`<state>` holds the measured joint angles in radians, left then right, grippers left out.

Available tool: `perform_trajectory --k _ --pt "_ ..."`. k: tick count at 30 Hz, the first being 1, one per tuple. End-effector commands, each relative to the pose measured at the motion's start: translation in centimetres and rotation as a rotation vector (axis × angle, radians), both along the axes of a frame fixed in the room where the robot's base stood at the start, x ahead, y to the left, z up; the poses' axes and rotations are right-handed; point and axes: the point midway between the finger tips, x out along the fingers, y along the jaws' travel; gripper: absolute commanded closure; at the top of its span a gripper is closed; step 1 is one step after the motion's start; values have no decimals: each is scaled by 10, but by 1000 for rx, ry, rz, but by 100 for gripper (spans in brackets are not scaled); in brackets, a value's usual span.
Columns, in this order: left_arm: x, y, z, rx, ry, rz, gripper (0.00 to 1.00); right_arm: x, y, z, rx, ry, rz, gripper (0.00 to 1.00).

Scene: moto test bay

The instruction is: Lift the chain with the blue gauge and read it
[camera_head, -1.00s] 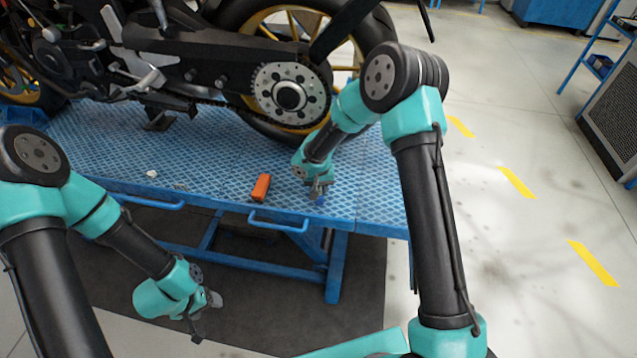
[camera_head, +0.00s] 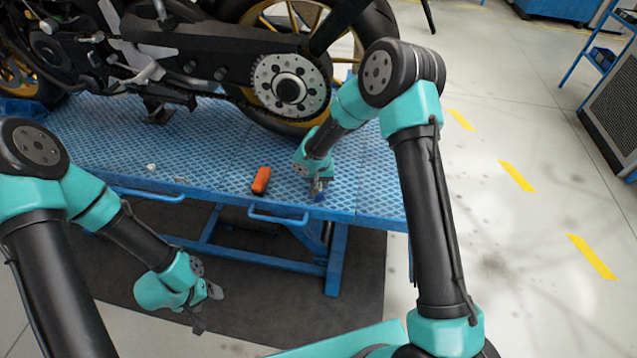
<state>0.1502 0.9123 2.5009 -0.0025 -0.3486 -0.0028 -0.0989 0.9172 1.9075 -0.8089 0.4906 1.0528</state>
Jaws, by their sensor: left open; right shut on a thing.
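The motorcycle's chain (camera_head: 245,101) runs along the black swingarm to the rear sprocket (camera_head: 290,86). My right gripper (camera_head: 318,191) is low at the front edge of the lift table, shut on a small blue thing (camera_head: 319,197), which looks like the blue gauge. Most of it is hidden by the fingers, and its face cannot be read. The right gripper is below and apart from the chain. My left gripper (camera_head: 208,308) is open and empty, hanging in front of the table over the dark mat.
The blue lift table (camera_head: 215,150) carries the motorcycle. An orange object (camera_head: 261,180) lies near its front edge, left of my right gripper. Small pale bits (camera_head: 152,167) lie further left. A blue handle rail (camera_head: 278,217) sticks out in front.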

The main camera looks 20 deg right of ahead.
Motion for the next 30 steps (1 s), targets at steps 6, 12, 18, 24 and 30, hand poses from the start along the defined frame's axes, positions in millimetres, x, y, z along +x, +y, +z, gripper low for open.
perform_trajectory --k 6,12,18,24,30 --pt "0 0 0 0 0 0 32 0 0 -3 0 0 0 95" --pt "0 0 0 0 0 0 32 0 0 -5 0 0 -1 95" --pt "0 0 0 0 0 0 32 0 0 -7 0 0 -1 95" --pt "0 0 0 0 0 0 32 0 0 -7 0 0 -1 49" --pt "0 0 0 0 0 0 32 0 0 -7 0 0 -1 36"
